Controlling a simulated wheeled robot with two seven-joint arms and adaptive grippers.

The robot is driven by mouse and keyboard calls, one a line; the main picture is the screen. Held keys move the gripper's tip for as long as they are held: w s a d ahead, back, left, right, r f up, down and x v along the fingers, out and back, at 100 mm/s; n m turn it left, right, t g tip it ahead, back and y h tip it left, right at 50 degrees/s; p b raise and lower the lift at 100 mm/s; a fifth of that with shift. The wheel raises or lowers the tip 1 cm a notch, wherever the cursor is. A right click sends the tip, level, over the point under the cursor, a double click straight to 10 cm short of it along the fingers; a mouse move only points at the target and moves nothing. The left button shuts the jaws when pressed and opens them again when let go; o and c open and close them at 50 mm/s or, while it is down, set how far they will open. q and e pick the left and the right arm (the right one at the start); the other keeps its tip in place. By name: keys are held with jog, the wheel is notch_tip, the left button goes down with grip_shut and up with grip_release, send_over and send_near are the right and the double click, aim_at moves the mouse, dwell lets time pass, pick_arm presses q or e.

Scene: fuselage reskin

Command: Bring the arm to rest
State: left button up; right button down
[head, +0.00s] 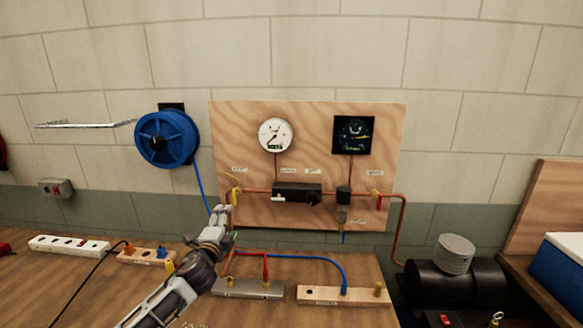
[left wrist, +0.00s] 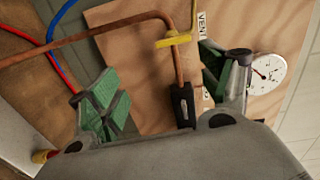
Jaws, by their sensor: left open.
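My left arm comes up from the bottom of the head view. My left gripper (head: 222,213) is raised in front of the lower left edge of the wooden panel (head: 312,125). In the left wrist view the green-padded fingers of my left gripper (left wrist: 168,88) are spread wide with nothing held between them. A copper pipe (left wrist: 110,32) with a yellow valve handle (left wrist: 174,41) and a black fitting (left wrist: 183,106) show beyond the fingers. I cannot tell whether a finger touches them. My right gripper is in neither view.
The panel carries a white gauge (head: 276,135), a dark gauge (head: 353,135) and a black regulator (head: 297,192). A blue hose reel (head: 167,138) hangs left. On the bench are a metal manifold (head: 248,288), a wooden block (head: 325,296) and a power strip (head: 69,245). A black compressor (head: 470,278) stands right.

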pick_arm(q)
jog(key=s+d+f+n+g, duration=0.1)
jog(key=s+f+n+g, duration=0.55)
jog(key=s, duration=0.65)
jog(key=s+f+n+g, duration=0.35)
jog(key=s+f, duration=0.55)
jog(key=s, duration=0.5)
jog(key=s+d+f+n+g, duration=0.1)
jog(key=s+f+n+g, duration=0.35)
jog(key=s+f, duration=0.9)
jog(key=f, duration=1.3)
jog(key=s+f, duration=0.3)
jog(key=f, duration=1.3)
jog(key=s+a+f+g, duration=0.1)
jog(key=s+a+f, duration=0.1)
jog(key=s+f, duration=0.7)
jog(key=s+a+f+g+b, duration=0.1)
jog(key=s+a+f, duration=0.1)
jog(key=s+f, duration=0.8)
jog(key=shift+s+a+f, duration=0.2)
jog(key=shift+s, duration=1.05)
